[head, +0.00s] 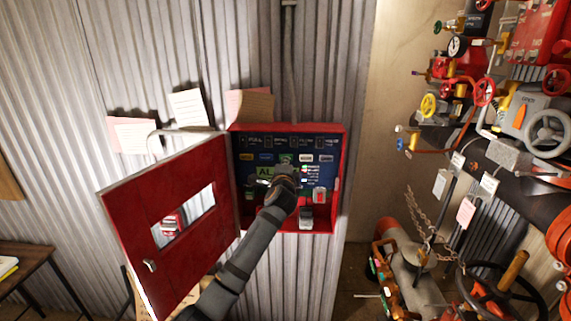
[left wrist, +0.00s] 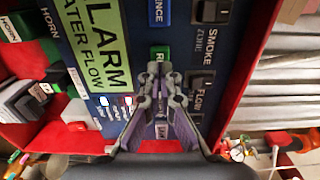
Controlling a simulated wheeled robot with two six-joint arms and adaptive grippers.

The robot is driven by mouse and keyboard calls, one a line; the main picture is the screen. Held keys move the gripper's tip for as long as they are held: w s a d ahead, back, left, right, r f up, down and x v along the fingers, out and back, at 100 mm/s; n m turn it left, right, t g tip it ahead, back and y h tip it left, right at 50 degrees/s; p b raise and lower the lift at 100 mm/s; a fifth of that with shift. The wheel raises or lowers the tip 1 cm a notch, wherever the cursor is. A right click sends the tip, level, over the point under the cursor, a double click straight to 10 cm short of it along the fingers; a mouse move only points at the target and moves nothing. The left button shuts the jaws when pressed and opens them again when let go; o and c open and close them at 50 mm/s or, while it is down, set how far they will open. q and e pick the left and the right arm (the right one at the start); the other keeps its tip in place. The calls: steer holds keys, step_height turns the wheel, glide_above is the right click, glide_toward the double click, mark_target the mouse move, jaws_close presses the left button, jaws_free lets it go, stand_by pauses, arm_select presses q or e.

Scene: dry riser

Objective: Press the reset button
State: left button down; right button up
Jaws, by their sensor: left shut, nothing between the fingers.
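The red alarm cabinet (head: 340,170) is on the corrugated wall, with a dark blue control panel (head: 246,148) inside. A green button (left wrist: 159,54) with lettering starting "RE" shows in the left wrist view, partly hidden by my fingertips. It also shows as a small green patch in the head view (head: 286,158). My left gripper (left wrist: 160,71) is shut and empty, its tips in front of the panel at the lower edge of the green button. In the head view the left gripper (head: 285,174) covers part of the panel. I cannot tell whether the tips touch the button.
The cabinet's red door (head: 185,190) hangs open to the left. A blue button (left wrist: 159,12), black rocker switches (left wrist: 211,11) and a green-yellow alarm display (left wrist: 97,38) surround the green button. Pipes and valves (head: 480,90) fill the right side.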

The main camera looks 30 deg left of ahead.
arm_select(q)
steer(key=shift+w+a, duration=0.25)
steer(key=shift+w, duration=0.15)
steer(key=p+v, duration=0.2)
steer(key=v, duration=0.4)
stand_by(0.4)
stand_by(0.5)
